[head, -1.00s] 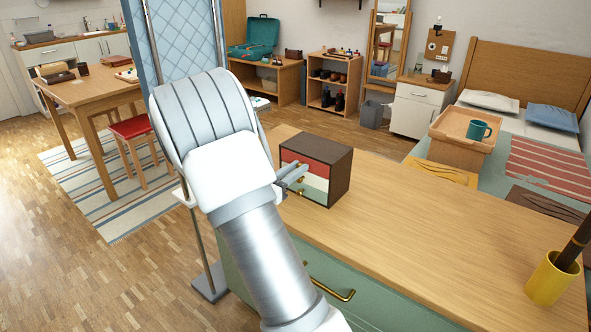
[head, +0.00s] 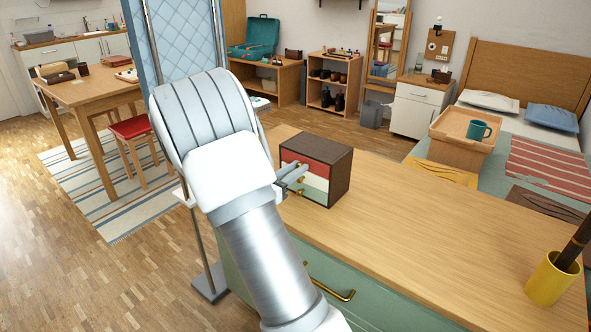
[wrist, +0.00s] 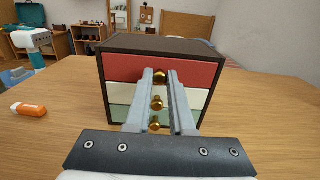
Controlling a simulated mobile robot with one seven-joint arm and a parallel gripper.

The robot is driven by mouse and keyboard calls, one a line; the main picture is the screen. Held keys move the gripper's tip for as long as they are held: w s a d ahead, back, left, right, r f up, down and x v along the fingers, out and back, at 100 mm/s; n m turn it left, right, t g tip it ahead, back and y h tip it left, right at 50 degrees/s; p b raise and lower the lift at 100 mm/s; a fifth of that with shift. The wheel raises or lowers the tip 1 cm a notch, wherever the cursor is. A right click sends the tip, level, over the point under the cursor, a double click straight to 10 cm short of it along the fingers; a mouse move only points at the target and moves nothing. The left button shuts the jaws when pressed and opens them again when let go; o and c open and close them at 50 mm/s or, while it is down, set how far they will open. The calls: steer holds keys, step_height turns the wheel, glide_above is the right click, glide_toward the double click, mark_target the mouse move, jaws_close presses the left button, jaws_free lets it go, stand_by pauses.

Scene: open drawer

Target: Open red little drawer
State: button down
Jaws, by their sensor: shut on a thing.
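A small dark brown box of drawers (head: 333,168) stands on the wooden top. In the wrist view its red drawer (wrist: 198,72) is the top one, above a cream drawer (wrist: 190,97) and a green drawer (wrist: 186,114). The red front looks flush with the box frame. My gripper (wrist: 160,73) is shut on the red drawer's round brass knob (wrist: 160,77), one finger on each side. Two more brass knobs show between the fingers, lower down. In the head view my gripper (head: 303,170) is at the box's front, and my arm hides part of the surroundings.
The wooden top (head: 430,220) is clear to the right of the box up to a yellow cup (head: 551,279) holding a dark stick. An orange bottle (wrist: 31,109) lies left of the box in the wrist view. A green cabinet front (head: 375,298) with a brass handle is below.

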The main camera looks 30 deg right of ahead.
steer(key=p+v, duration=0.2)
steer(key=v, duration=0.4)
stand_by(0.3)
steer(key=c, duration=0.8)
jaws_free()
steer(key=shift+o, duration=0.2)
steer(key=p+v, duration=0.3)
steer(key=v, duration=1.4)
steer(key=shift+a, duration=0.25)
steer(key=shift+r, duration=0.1)
